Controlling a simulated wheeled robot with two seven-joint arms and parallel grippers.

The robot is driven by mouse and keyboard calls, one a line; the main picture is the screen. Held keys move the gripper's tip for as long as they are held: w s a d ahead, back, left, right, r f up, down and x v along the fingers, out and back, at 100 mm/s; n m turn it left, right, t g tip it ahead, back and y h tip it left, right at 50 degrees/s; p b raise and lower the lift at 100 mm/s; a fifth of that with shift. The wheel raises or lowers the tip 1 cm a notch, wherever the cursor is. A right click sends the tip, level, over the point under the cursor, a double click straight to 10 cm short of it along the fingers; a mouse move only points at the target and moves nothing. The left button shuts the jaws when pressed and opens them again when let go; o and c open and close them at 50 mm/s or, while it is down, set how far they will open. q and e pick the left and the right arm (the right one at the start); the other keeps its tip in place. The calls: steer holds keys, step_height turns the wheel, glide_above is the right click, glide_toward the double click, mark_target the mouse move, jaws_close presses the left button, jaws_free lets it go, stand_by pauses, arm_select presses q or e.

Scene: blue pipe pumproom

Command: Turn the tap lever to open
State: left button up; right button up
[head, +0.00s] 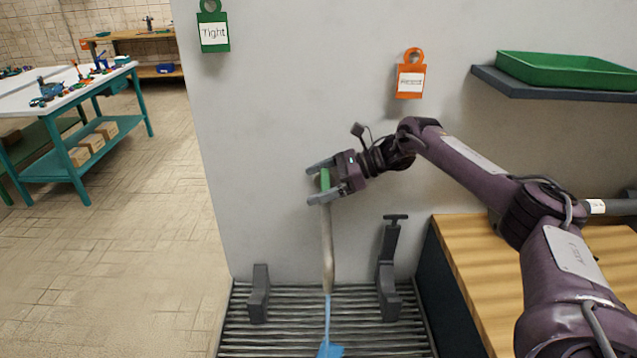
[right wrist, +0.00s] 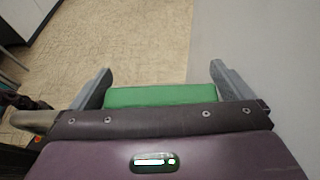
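A small green piece, which looks like the tap lever (head: 325,180), sits at the top of a thin pale upright pipe (head: 328,250) in front of the grey wall. My right gripper (head: 323,183) reaches in from the right with its fingers spread, one on each side of the green piece. In the right wrist view the green piece (right wrist: 160,96) lies across the space between the fingers, close to the palm. I cannot tell whether the fingers touch it. The pipe's lower end meets a blue part (head: 330,350) at the picture's bottom edge. My left gripper is out of view.
A slatted grate (head: 290,343) with two dark grey brackets lies below. A wooden worktop (head: 470,270) is at right, under my right arm. A shelf with a green tray (head: 565,71) is above it. Green and orange tags hang on the wall. Floor at left is open.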

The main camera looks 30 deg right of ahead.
mark_target(328, 179)
steer(key=b+v, duration=0.1)
steer(key=v, duration=0.6)
steer(key=shift+s+d+r, duration=0.1)
steer(key=shift+d, duration=0.15)
steer(key=shift+s+d, duration=0.1)
steer(key=shift+s, duration=0.1)
stand_by(0.3)
